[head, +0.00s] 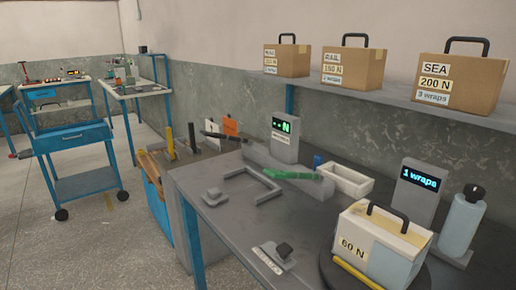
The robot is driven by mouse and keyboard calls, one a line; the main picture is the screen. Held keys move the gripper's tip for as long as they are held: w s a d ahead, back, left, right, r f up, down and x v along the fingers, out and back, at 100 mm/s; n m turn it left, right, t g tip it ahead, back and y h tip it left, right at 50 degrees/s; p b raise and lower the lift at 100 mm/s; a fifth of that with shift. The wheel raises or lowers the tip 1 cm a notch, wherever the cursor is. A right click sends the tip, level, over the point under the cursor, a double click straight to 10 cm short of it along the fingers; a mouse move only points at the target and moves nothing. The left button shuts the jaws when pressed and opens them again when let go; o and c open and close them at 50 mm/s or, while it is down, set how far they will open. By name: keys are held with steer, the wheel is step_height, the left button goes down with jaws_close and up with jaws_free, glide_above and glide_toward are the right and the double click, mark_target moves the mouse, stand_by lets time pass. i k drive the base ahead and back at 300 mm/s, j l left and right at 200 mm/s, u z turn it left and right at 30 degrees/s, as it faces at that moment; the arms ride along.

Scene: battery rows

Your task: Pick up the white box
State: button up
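A white box (389,262) with a dark carry handle and a "60 N" label stands upright at the front right of the grey workbench. It rests on a dark round plate (337,276), and a yellow strip (357,275) lies along its lower front. A smaller open white tray (351,187) sits behind it on the bench. My gripper is not in view, and nothing is seen touching the white box.
A display reading "1 wraps" (419,178) and a grey-blue bottle (461,222) stand close behind and right of the box. A green tool (290,174) lies left. Cardboard boxes labelled SEA (482,80), RAIL (368,69) and another stand on the shelf. Bare bench (235,228) shows left.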

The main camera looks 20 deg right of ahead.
mark_target(376, 240)
steer(key=l+z, duration=0.1)
steer(key=z, duration=1.2)
steer(key=k+l, duration=0.05)
